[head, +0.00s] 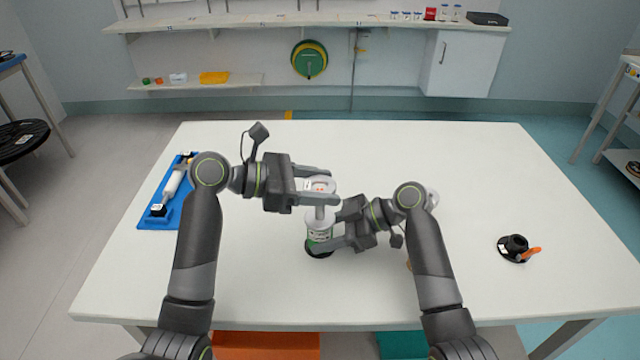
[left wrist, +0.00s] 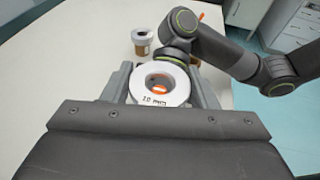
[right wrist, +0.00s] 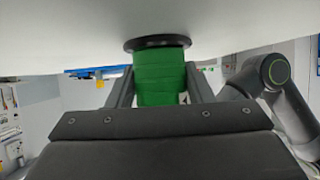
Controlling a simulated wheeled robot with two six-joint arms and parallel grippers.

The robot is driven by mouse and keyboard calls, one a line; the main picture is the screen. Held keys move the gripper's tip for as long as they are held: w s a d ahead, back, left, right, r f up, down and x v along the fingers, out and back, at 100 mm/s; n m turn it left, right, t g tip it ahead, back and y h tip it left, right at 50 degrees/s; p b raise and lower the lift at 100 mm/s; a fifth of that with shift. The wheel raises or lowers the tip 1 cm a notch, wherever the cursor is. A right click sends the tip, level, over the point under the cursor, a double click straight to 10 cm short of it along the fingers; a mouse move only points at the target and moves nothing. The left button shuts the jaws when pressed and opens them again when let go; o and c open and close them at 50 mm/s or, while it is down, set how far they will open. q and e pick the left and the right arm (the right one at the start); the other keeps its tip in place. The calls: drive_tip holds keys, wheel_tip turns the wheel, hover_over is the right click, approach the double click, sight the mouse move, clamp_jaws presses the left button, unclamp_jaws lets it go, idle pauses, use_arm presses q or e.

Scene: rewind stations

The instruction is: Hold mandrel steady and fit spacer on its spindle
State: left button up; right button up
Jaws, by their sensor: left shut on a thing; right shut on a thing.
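The spacer is a white ring (left wrist: 161,84) marked "20 mm" in the left wrist view. My left gripper (head: 318,187) is shut on it, holding it flat above the mandrel. Something orange shows through its hole; I cannot tell whether the spindle is inside it. The mandrel (head: 318,234) stands upright on the table, with a pale top, green body and black foot. In the right wrist view its green body (right wrist: 160,80) appears upside down between the fingers. My right gripper (head: 330,228) is shut on this body from the right, below my left gripper.
A blue tray (head: 150,222) with a white tool lies at the table's left edge. A black round fixture (head: 515,246) with an orange lever stands at the right. A pale cup-like part (left wrist: 144,38) stands beyond my right arm. The table's far middle is clear.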

sight(315, 213)
use_arm(q)
drive_tip(key=shift+f, duration=3.5)
drive_tip(key=o, duration=1.1)
drive_tip(key=shift+c, duration=0.2)
drive_tip(key=v, duration=1.2)
use_arm(e)
drive_tip(key=o, duration=0.8)
drive_tip(key=shift+o, duration=0.2)
